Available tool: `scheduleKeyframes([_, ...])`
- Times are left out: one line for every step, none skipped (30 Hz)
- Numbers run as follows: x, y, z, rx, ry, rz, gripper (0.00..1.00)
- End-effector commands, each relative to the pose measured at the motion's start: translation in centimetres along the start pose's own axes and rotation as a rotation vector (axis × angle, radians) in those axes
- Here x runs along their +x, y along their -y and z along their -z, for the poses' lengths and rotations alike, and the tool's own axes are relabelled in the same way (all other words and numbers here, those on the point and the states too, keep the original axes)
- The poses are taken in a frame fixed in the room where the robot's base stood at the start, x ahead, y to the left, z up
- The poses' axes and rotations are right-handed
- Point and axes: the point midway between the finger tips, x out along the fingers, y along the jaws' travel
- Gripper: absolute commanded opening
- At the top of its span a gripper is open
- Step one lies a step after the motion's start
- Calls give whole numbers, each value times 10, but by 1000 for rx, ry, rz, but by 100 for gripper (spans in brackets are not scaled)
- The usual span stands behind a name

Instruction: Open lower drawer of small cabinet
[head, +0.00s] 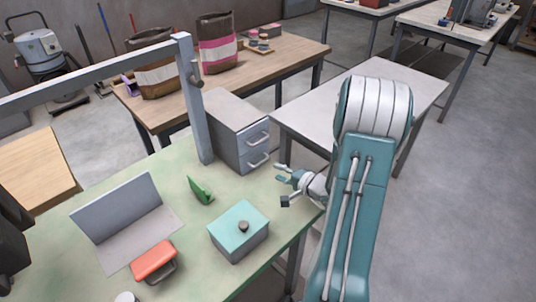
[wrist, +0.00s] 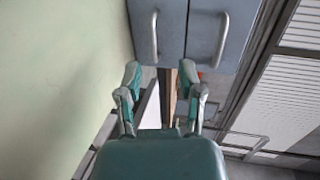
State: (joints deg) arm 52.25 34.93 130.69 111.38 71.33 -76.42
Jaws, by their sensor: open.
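The small grey cabinet (head: 226,112) stands on the green table and has two drawers, one above the other, both apparently shut. The lower drawer (head: 247,160) has a light bar handle (head: 259,161). In the wrist view, the lower drawer (wrist: 167,14) is on the left, beside the green tabletop, with its handle (wrist: 154,38) upright in the picture. The upper drawer (wrist: 233,20) is to its right. My gripper (head: 284,184) is open and empty, in front of the cabinet near the table edge. In the wrist view my gripper (wrist: 160,73) is apart from both handles.
A turquoise-lidded box (head: 238,232) and a green tool (head: 200,190) sit on the green table (head: 150,195). A grey post (head: 193,100) rises beside the cabinet. A grey-topped table (head: 330,110) stands behind my arm. Open floor lies to the right.

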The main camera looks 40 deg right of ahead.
Motion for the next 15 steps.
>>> scheduleKeyframes([-4, -8, 8, 11, -38, 2, 48])
scheduleKeyframes([-5, -11, 12, 11, -54, 4, 48])
scheduleKeyframes([-6, -14, 15, 13, -71, 6, 48])
scheduleKeyframes([-6, -15, 16, 13, -78, 7, 48])
scheduleKeyframes([-6, -15, 17, 13, -82, 8, 48])
scheduleKeyframes([-3, -16, 18, 12, -84, 8, 48])
scheduleKeyframes([-1, -16, 18, 11, -84, 8, 48])
scheduleKeyframes([2, -15, 18, 11, -82, 8, 48])
scheduleKeyframes([8, -15, 19, 11, -80, 8, 48])
scheduleKeyframes([13, -15, 19, 12, -79, 8, 48])
scheduleKeyframes([18, -15, 20, 13, -79, 9, 48])
scheduleKeyframes([25, -16, 21, 13, -77, 9, 48])
scheduleKeyframes([31, -16, 22, 14, -77, 9, 48])
scheduleKeyframes([36, -16, 23, 14, -78, 9, 48])
scheduleKeyframes([44, -16, 23, 14, -77, 8, 48])
